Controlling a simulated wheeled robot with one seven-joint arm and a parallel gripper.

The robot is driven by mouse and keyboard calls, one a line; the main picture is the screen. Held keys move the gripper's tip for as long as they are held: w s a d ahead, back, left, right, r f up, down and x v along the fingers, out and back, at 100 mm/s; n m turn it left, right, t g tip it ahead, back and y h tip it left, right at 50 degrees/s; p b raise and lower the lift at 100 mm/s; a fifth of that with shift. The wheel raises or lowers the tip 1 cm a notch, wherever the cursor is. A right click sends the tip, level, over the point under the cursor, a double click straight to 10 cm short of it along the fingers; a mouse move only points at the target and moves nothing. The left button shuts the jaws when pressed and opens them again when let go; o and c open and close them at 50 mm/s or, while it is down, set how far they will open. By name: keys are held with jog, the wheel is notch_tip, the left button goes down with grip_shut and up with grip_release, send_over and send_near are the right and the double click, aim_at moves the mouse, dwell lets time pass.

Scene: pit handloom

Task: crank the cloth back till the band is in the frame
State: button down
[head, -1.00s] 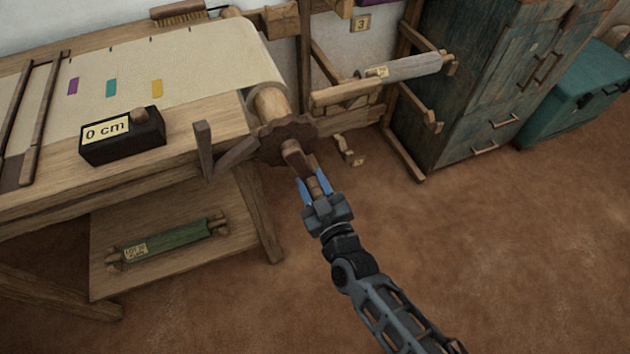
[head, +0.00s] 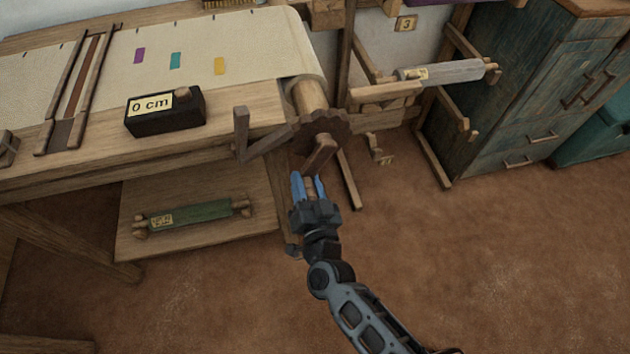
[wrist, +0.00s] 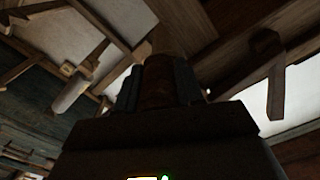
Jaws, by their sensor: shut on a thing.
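The pale cloth (head: 250,35) lies over the loom table and rolls onto a wooden beam (head: 311,97) at its right end. It carries purple (head: 139,56), teal (head: 175,61) and yellow (head: 219,66) marks. A reddish-brown band (head: 86,75) shows between the two bars of the wooden frame (head: 104,75), roughly midway. My gripper (head: 308,184) is shut on the grip of the crank (head: 319,153), below the toothed wheel (head: 335,125). In the wrist view the brown grip (wrist: 158,82) sits between the fingers. A wooden pawl arm (head: 268,139) reaches the wheel from the left.
A black box (head: 165,114) labelled "0 cm" stands on the table's front edge. A green roll (head: 190,215) lies on the lower shelf. A grey roll (head: 450,72) rests on a rack at right, beside a cabinet (head: 515,90). The floor in front is clear.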

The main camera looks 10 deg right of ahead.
jog(key=shift+a+r+m, duration=0.2)
jog(key=shift+a+m, duration=0.1)
jog(key=shift+m, duration=0.4)
jog(key=c, duration=0.7)
grip_release()
jog(key=shift+a, duration=0.1)
jog(key=shift+c, duration=0.2)
jog(key=s, duration=0.7)
jog(key=shift+s, duration=0.4)
